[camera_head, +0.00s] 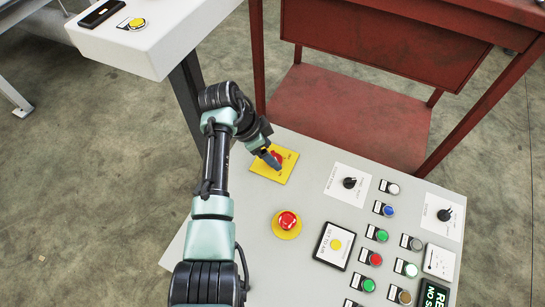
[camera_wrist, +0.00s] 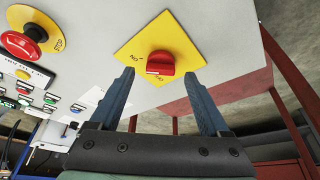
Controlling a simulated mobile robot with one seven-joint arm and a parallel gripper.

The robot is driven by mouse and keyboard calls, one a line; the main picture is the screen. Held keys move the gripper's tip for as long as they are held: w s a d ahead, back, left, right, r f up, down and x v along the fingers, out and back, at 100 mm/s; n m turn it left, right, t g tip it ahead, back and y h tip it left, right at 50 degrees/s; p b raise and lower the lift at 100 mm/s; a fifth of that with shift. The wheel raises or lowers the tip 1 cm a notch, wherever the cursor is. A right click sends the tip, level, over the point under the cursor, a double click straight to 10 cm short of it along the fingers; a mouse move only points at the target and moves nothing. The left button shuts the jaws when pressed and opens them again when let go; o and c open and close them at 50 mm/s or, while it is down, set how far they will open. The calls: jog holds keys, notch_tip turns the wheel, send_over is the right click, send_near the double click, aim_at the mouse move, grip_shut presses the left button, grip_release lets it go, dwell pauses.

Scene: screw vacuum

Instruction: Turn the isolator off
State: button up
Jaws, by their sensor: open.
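The isolator is a red rotary knob (camera_wrist: 162,63) on a square yellow plate (camera_wrist: 185,38), at the far left corner of the grey control panel. In the wrist view, ON is printed left of the knob, and another label, partly hidden, is just below it. The knob's raised grip lies roughly across the picture, with a pale mark at its left end. My gripper (camera_wrist: 159,77) is open, one finger on each side of the knob's near side, with no clear contact. In the head view my gripper (camera_head: 271,158) is over the yellow plate (camera_head: 287,171) and partly hides the knob.
A red emergency stop button (camera_head: 287,220) on a yellow disc stands nearer on the panel (camera_head: 310,178). Black selector knobs (camera_head: 349,183) and several coloured buttons are to the right. A red metal table (camera_head: 350,115) stands behind; a white box (camera_head: 150,45) is at upper left.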

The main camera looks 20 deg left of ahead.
jog(key=shift+x, duration=1)
grip_shut()
jog(key=shift+r, duration=0.1)
